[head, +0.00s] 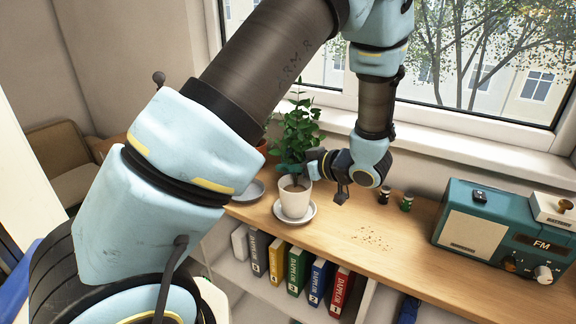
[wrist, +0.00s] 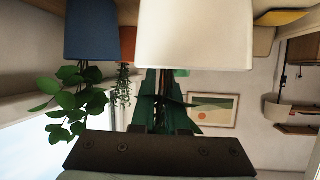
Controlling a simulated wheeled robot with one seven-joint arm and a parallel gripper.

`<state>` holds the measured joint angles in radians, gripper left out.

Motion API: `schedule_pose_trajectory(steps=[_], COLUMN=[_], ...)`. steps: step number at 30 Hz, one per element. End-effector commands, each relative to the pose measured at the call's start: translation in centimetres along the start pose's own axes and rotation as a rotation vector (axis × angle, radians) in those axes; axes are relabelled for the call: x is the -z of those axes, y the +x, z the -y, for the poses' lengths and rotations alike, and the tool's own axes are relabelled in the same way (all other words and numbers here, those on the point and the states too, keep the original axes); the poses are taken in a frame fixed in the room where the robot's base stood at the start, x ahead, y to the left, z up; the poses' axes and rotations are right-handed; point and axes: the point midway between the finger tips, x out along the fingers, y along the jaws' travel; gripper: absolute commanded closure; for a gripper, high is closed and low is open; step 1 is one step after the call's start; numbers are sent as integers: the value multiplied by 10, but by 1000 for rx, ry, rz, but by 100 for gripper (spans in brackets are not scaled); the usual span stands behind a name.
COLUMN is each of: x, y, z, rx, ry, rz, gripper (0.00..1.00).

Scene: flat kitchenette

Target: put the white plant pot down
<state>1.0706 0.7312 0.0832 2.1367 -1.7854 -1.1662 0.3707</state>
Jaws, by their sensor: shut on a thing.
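The white plant pot (head: 294,201) is upright over a pale saucer (head: 309,217) on the wooden counter. Whether its base touches the saucer is hard to tell. Brown soil shows inside it, and green leaves (head: 298,125) show above. My gripper (head: 290,168) comes in from the right at its rim and is shut on it. In the wrist view, the pot (wrist: 195,38) hangs upside down in the picture, and my green fingers (wrist: 165,98) reach its rim around a dark stem. The exact contact is hidden.
Another saucer (head: 249,190) lies to the left. A blue pot (wrist: 92,32) and an orange pot (wrist: 127,45) stand close by in the wrist view. Two small jars (head: 395,200), crumbs (head: 374,240) and a teal radio (head: 500,230) are to the right. Binders (head: 297,269) fill the shelf below.

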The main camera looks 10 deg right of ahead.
Motion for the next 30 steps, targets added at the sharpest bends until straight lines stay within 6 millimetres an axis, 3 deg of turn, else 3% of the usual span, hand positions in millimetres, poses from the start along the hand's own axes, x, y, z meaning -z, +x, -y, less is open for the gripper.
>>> schedule_pose_trajectory(steps=[12,13,20,30], x=[-5,-4,-4,-1], y=[2,2,2,-1], z=[-1,-1,-1,-1], rx=[-1,-1,-1,-2], ry=[0,0,-1,-2], rz=[0,0,1,1], gripper=[100,85,59,58])
